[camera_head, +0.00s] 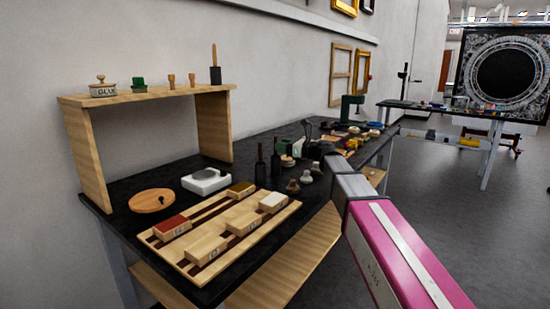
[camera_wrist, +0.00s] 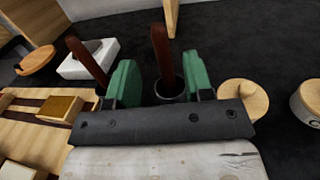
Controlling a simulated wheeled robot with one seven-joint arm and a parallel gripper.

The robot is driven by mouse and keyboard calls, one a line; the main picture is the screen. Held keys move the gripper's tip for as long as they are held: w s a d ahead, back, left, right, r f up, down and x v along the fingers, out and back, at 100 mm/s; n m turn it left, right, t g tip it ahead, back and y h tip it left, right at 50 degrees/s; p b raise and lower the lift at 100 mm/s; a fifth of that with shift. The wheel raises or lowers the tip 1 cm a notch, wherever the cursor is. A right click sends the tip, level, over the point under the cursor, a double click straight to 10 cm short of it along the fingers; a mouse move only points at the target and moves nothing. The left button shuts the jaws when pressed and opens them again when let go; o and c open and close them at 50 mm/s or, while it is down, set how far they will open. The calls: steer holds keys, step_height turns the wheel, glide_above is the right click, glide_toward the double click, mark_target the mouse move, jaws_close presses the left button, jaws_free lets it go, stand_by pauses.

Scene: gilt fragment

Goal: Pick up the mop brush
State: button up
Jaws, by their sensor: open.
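Two upright red-brown handles show in the wrist view; I cannot tell for certain which one is the mop brush. One handle (camera_wrist: 161,55) rises from a dark round holder (camera_wrist: 170,90) between the green fingers of my gripper (camera_wrist: 161,78). The other handle (camera_wrist: 88,62) stands just outside the left finger. My gripper is open, with a gap on each side of the middle handle. In the head view two dark upright pieces, a left one (camera_head: 260,172) and a right one (camera_head: 276,165), stand on the black table. My gripper (camera_head: 299,147) is partly hidden there by its own wrist.
A wooden rack (camera_head: 190,271) with several blocks lies at the table's front. A white device (camera_head: 206,182) and a round wooden board (camera_head: 152,201) lie behind it. A wooden shelf (camera_head: 78,150) stands at the left. A round wooden lid (camera_wrist: 243,98) is right of my gripper.

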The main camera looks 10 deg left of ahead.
steer(key=x, duration=0.5)
steer(key=shift+w+a, duration=0.15)
steer(key=shift+w, duration=0.15)
steer(key=shift+c, duration=0.3)
jaws_close()
